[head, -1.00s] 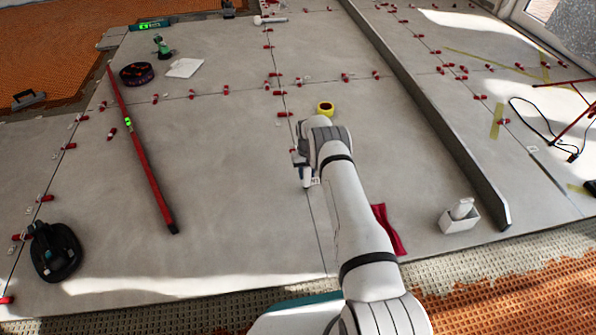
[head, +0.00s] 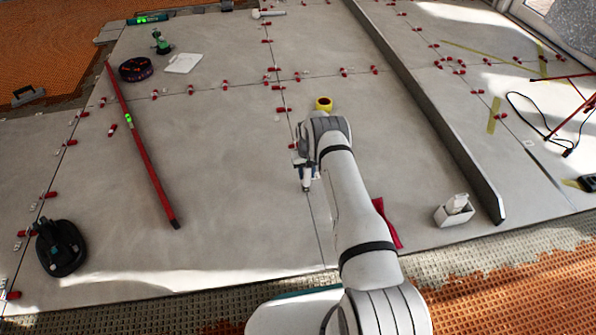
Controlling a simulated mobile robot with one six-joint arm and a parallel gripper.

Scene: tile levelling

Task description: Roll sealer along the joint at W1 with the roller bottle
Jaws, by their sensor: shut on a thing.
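My gripper (head: 302,164) is at the middle of the floor, shut on the roller bottle (head: 306,182), a small pale bottle held tip down. Its lower end is at or just above the thin dark joint (head: 317,235) between two large grey tiles. I cannot tell whether it touches. My arm hides part of the floor to the right of the joint. A small white mark (head: 316,172) shows beside the bottle, too small to read as W1.
A yellow tape roll (head: 323,103) lies beyond my gripper. A red cloth (head: 388,224) and a white box (head: 455,212) are right of my arm. A long red level (head: 145,165) lies left. Red clips (head: 281,110) line the joints. A grey beam (head: 430,110) runs along the right.

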